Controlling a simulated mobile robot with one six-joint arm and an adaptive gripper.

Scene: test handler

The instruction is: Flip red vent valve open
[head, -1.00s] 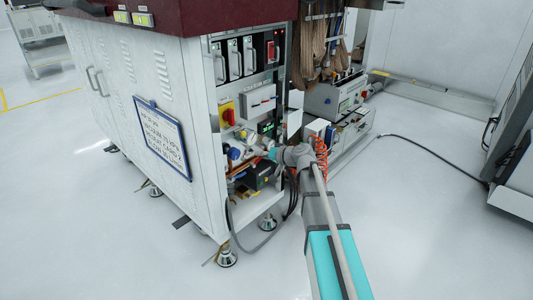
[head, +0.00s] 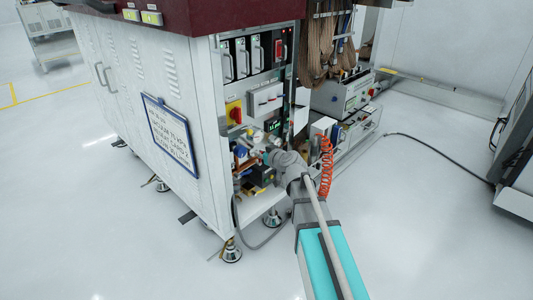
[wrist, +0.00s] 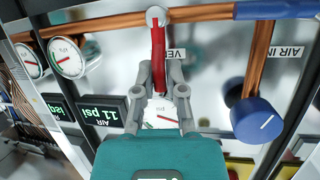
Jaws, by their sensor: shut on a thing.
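The red vent valve handle (wrist: 158,58) hangs down from a silver hub (wrist: 157,16) on a copper pipe in the wrist view. My gripper (wrist: 159,72) has one grey finger on each side of the handle and is shut on it. The handle's lower end lies between the fingers. A partly hidden label beginning "VE" (wrist: 178,54) is just right of the handle. In the head view my arm reaches into the open cabinet front, and the red handle cannot be made out there.
A blue knob (wrist: 257,120) and an "AIR IN" pipe are to the right. Two round gauges (wrist: 68,57) and a display reading 11 psi (wrist: 112,115) are to the left. Another gauge (wrist: 160,115) shows between the fingers. The white cabinet (head: 160,95) stands left of my arm.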

